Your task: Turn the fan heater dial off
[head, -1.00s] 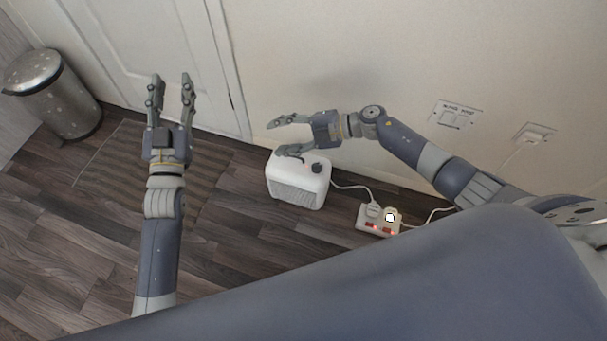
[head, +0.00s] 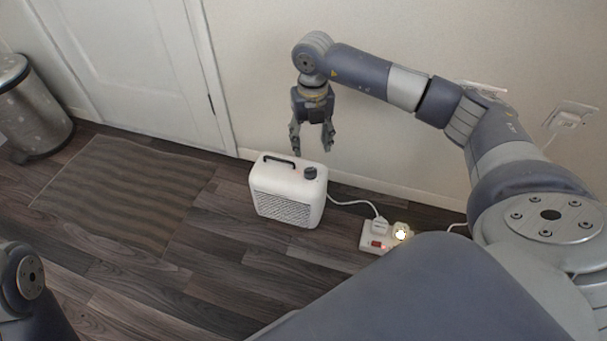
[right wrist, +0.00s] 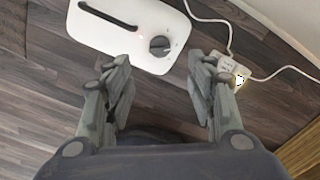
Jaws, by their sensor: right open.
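The white fan heater (head: 287,192) stands on the wood floor near the wall, with a front grille and a black carry handle (head: 281,160) on top. Its dark round dial (head: 310,173) is on the top at the right end. In the right wrist view the heater (right wrist: 128,32) is at the top and the dial (right wrist: 159,46) lies just ahead of the fingers, with a small orange light near it. My right gripper (head: 312,152) points down above and behind the heater. It is open and empty, and appears apart from the dial (right wrist: 160,95). My left gripper is out of view.
A ribbed mat (head: 125,190) lies to the left, by the door. A metal bin (head: 33,110) stands far left. The wall is close behind.

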